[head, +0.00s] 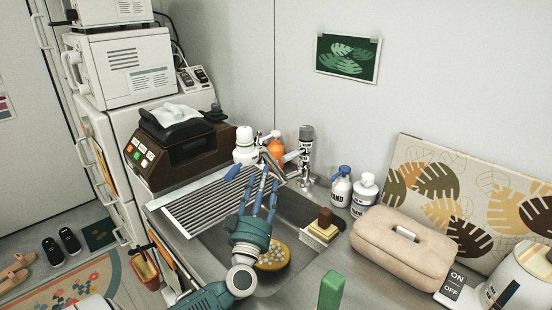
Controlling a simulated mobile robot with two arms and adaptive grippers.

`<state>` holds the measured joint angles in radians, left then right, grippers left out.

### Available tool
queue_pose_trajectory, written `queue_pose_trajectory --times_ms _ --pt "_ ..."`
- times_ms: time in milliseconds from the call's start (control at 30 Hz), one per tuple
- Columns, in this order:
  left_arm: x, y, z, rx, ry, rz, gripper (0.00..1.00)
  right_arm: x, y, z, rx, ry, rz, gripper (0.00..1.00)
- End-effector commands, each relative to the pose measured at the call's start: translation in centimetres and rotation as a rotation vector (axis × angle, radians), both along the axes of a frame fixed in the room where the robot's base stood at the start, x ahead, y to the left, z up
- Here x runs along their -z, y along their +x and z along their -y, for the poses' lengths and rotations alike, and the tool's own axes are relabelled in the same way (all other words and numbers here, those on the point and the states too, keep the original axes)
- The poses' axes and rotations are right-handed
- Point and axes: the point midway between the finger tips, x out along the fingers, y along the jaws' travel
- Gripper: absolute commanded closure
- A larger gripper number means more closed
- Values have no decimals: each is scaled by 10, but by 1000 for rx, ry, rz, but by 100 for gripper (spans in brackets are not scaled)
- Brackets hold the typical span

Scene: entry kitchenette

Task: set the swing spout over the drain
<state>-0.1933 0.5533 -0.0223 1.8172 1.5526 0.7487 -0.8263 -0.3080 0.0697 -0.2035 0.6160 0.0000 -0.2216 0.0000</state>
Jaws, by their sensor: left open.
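A round yellow thing with pale dots (273,257) lies in the basin below my gripper. I cannot make out the drain. My right gripper is not in view.
A ribbed drainboard (204,205) lies left of the basin. A sponge and brown block (323,226) sit at its right edge. Soap bottles (341,187), a beige bag (403,244) and a kettle (518,280) stand right. A green upright thing (330,291) stands in front.

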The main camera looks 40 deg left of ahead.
Motion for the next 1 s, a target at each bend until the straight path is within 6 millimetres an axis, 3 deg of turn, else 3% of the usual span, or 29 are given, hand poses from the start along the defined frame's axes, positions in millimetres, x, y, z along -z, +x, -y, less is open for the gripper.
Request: queue_pose_trajectory --times_ms 200,500,933,1000 --pt "-19 33 -19 -2 4 4 53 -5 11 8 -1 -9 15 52" --pt "-34 71 -40 -1 3 3 53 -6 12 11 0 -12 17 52" --pt "-37 78 -45 -1 2 1 53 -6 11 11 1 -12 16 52" --pt "-37 78 -45 -1 2 1 67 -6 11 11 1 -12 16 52"
